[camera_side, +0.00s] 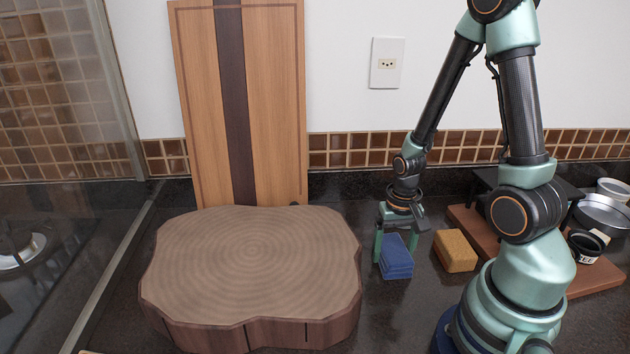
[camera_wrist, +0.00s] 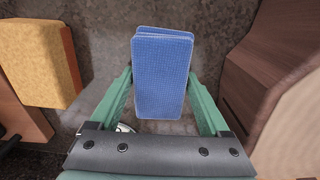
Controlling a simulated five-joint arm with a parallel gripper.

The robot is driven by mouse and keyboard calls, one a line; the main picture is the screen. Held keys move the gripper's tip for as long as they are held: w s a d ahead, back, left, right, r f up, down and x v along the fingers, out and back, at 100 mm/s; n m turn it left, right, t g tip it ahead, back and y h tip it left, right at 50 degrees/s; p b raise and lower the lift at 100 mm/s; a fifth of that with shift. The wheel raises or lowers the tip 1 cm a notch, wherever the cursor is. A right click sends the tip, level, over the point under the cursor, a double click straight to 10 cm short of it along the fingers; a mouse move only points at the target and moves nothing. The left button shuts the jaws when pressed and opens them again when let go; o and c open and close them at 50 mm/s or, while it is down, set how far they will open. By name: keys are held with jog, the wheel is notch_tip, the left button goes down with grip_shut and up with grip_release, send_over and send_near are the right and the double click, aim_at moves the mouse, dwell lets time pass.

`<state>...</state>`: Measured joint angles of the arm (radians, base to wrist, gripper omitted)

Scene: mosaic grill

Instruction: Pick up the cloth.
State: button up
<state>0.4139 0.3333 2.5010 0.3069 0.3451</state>
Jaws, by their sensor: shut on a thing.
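The cloth (camera_side: 396,260) is a blue, folded, rectangular pad just right of the wooden block. It also shows between the green fingers in the wrist view (camera_wrist: 162,85), with its long side running away from the palm. My gripper (camera_side: 394,248) points down at it with one finger on each side. In the wrist view my gripper (camera_wrist: 160,76) is shut on the cloth, which sticks out past the fingertips. The cloth is at or close to the counter; I cannot tell whether its underside touches.
A thick round-edged wooden block (camera_side: 250,262) stands close on the left. A yellow-brown sponge (camera_side: 455,250) lies just right of the cloth. A tall wooden board (camera_side: 240,105) leans on the back wall. A brown board (camera_side: 590,285) with dishes is at the right.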

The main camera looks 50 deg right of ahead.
aim_at(394, 248)
jog(key=shift+r, duration=0.1)
notch_tip(394, 248, up, 20)
dwell(0.5)
dwell(0.7)
jog(key=w+a+f+n, duration=0.2)
jog(key=w+a+n, duration=0.6)
jog(key=w+a, duration=0.1)
jog(key=shift+w+a+f+n, duration=0.2)
jog(key=shift+a+n, duration=0.1)
jog(key=shift+a, duration=0.5)
jog(key=shift+d, duration=0.15)
